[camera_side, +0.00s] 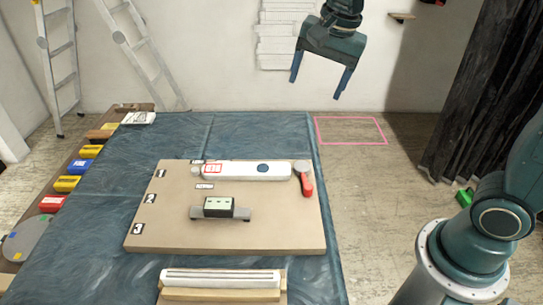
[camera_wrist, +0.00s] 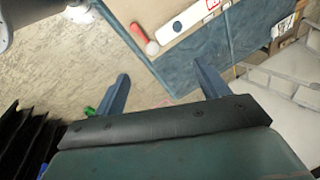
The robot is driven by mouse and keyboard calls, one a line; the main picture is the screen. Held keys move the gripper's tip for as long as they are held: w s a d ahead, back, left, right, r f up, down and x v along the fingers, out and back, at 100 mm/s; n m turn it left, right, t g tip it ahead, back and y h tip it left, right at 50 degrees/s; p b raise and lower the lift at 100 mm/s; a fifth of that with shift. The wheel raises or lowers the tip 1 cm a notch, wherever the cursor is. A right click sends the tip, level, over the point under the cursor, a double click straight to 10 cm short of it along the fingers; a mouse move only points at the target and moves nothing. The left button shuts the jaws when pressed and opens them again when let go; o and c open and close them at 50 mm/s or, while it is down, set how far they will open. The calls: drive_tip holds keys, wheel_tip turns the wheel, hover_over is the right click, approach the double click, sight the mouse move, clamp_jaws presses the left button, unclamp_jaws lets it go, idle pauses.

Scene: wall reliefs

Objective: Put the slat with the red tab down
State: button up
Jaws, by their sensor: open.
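A long white slat-like bar (camera_side: 240,171) lies across the back of a tan board (camera_side: 170,215), beside the mark 1. It has a red-framed label at its left and a dark blue round spot at its right. It also shows at the top of the wrist view (camera_wrist: 190,23). A red handle with a grey round end (camera_side: 307,186) lies by its right end; I cannot tell if they are joined. It also shows in the wrist view (camera_wrist: 139,32). My gripper (camera_side: 316,88) is open and empty, high above and behind the board. Both fingers show in the wrist view (camera_wrist: 160,70).
A dark box on a grey bar (camera_side: 220,208) sits mid-board. A white ribbed strip on a wooden block (camera_side: 221,281) lies at the front. Coloured blocks line the left edge. A pink outline (camera_side: 351,131) marks clear floor at right. A black curtain (camera_side: 478,90) hangs beyond.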

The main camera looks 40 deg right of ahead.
drive_tip(key=s+d+n+t, duration=0.2)
drive_tip(key=s+n, duration=1)
drive_tip(key=s, duration=0.7)
drive_tip(key=shift+f+n+t, duration=0.3)
drive_tip(key=shift+f+n, duration=0.1)
drive_tip(key=shift+f, duration=0.05)
